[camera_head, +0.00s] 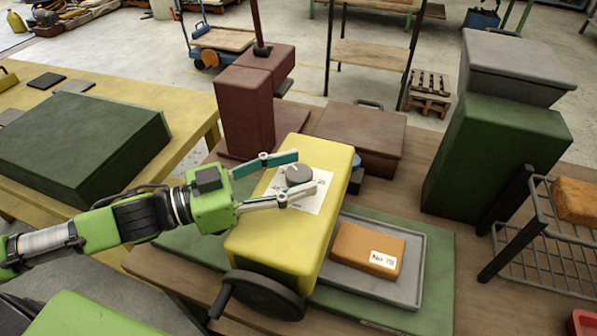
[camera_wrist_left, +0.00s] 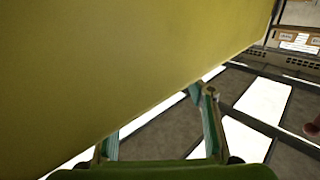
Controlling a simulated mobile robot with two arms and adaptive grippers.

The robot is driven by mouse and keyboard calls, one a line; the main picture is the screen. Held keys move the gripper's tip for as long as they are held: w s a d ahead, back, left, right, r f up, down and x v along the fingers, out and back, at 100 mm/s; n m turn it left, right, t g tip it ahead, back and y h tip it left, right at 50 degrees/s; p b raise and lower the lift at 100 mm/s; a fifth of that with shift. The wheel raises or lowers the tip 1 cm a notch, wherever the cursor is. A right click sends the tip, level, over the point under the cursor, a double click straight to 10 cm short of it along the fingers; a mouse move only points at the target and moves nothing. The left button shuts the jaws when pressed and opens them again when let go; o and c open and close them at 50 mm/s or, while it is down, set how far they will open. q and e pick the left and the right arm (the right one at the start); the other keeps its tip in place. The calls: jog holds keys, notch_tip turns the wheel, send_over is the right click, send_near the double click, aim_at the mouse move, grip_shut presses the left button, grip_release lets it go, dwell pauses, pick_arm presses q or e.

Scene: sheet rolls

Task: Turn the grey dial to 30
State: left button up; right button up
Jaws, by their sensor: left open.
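The grey dial (camera_head: 299,175) sits on a white printed scale sheet (camera_head: 325,186) on top of the yellow machine (camera_head: 288,236). The marks on the sheet are too small to read, so I cannot tell the dial's setting. My left gripper (camera_head: 306,171) reaches in from the left, open, with one finger on the far side of the dial and one on the near side in the head view. I see no clear contact with the dial. In the left wrist view the yellow surface (camera_wrist_left: 110,65) fills the upper left, and the dial does not show. My right gripper is not in view.
A crank wheel (camera_head: 262,294) is on the machine's near end. A grey tray (camera_head: 413,285) with an orange-brown labelled block (camera_head: 368,249) lies to the right. Dark red boxes (camera_head: 246,112) stand behind, and a tall green box (camera_head: 492,155) stands at the right.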

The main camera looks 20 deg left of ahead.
pick_arm(q)
jog(key=shift+w+d, duration=0.4)
jog(key=shift+d, duration=0.15)
jog(key=c, duration=1.1)
jog(key=shift+c, duration=0.2)
